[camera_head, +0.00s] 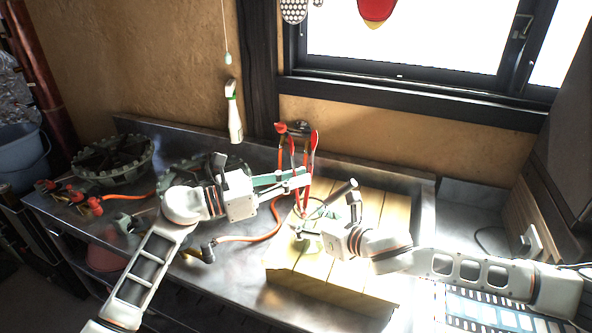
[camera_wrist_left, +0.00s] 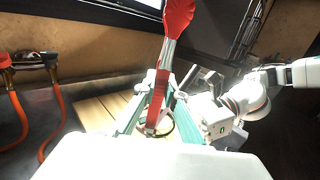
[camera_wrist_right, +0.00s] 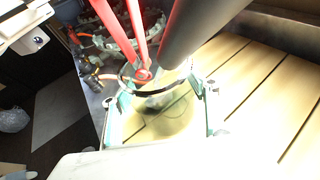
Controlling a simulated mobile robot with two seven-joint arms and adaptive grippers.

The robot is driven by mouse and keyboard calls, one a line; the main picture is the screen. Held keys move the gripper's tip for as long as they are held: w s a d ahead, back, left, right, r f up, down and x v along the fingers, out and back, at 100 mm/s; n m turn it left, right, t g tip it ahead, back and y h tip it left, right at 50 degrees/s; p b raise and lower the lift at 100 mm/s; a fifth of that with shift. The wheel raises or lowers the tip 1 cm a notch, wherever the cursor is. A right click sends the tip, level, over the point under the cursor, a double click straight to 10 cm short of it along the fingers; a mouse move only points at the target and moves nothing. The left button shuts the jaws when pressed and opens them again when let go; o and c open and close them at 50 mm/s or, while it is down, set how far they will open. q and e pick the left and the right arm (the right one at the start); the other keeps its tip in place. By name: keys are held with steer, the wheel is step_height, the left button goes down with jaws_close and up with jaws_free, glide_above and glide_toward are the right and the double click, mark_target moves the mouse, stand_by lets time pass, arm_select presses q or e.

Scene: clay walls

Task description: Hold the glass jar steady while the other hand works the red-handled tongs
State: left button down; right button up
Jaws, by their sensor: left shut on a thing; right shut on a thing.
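The red-handled tongs (camera_head: 305,165) stand upright with their lower ends at the glass jar (camera_head: 318,214). My left gripper (camera_head: 303,178) is shut on the tongs, which also show between its fingers in the left wrist view (camera_wrist_left: 158,100). My right gripper (camera_head: 305,232) is shut around the jar, low over the wooden board. In the right wrist view the clear jar (camera_wrist_right: 160,122) has a dark rim and sits between the green fingers. A thick dark handle (camera_wrist_right: 190,30) leans out of the jar beside the tongs. The tongs' lower tips are hard to make out.
The slatted wooden board (camera_head: 380,215) lies on the metal counter. Green burner rings (camera_head: 112,160) and orange hoses (camera_head: 250,238) occupy the counter's left. A white and green bottle-shaped item (camera_head: 234,112) hangs on the clay wall. A window (camera_head: 400,40) is behind.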

mark_target(296, 191)
arm_select(q)
steer(key=shift+w+a+f, duration=0.1)
steer(key=shift+a+f, duration=0.05)
steer(key=shift+f, duration=1.35)
steer(key=shift+w+f, duration=0.1)
steer(key=shift+f, duration=0.4)
steer(key=shift+a, duration=0.1)
steer(key=c, duration=2)
jaws_free()
steer(key=v, duration=1.2)
